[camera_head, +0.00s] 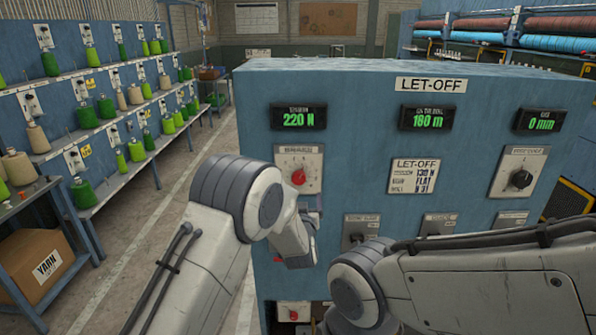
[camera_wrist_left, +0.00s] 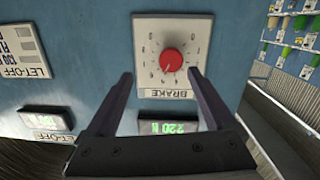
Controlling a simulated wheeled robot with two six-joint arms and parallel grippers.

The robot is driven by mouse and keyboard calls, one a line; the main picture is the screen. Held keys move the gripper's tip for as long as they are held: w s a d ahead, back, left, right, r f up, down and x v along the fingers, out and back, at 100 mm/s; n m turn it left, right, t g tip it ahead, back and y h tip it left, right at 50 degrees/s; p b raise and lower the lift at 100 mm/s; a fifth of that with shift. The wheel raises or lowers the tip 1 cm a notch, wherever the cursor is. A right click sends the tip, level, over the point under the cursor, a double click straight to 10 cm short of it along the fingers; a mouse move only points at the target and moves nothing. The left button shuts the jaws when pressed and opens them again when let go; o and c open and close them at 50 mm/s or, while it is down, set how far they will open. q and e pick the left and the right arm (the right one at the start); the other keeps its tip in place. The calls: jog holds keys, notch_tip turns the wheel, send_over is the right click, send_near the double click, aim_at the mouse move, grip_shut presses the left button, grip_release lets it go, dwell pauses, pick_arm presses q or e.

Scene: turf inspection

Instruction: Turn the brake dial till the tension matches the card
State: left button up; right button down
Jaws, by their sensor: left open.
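The brake dial is a red knob (camera_head: 298,177) on a white scale plate at the left of the blue panel. It also shows in the left wrist view (camera_wrist_left: 173,60). My left gripper (camera_head: 309,213) is just below the dial. In the left wrist view its two open fingers (camera_wrist_left: 160,78) point at the plate, one to each side of the knob and apart from it. The tension display (camera_head: 299,117) reads 220 N in green. The white LET-OFF card (camera_head: 414,176) is right of the dial; its figures are too small to read surely. My right gripper is out of view.
Two more displays, 180 m (camera_head: 427,117) and 0 mm (camera_head: 540,120), top the panel. A black knob (camera_head: 521,179) is at the right. My right arm crosses before the lower panel. Yarn shelves (camera_head: 95,95) and a carton (camera_head: 38,265) stand left, beyond a clear aisle.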

aim_at(299, 180)
pick_arm(q)
jog(key=shift+n+t+y, duration=0.3)
jog(key=shift+t+y, duration=0.1)
jog(key=shift+t, duration=0.1)
jog(key=w+p, duration=0.1)
jog(key=w, duration=0.2)
jog(key=w+a+p, duration=0.1)
jog(key=w, duration=0.2)
jog(key=w+p, duration=0.1)
jog(key=w, duration=0.2)
jog(key=shift+w+a+r+p, duration=0.2)
jog(key=shift+a+r+p, duration=0.05)
jog(key=shift+a+p, duration=0.05)
jog(key=shift+w+f, duration=0.1)
jog(key=shift+w, duration=0.95)
jog(key=c, duration=1.4)
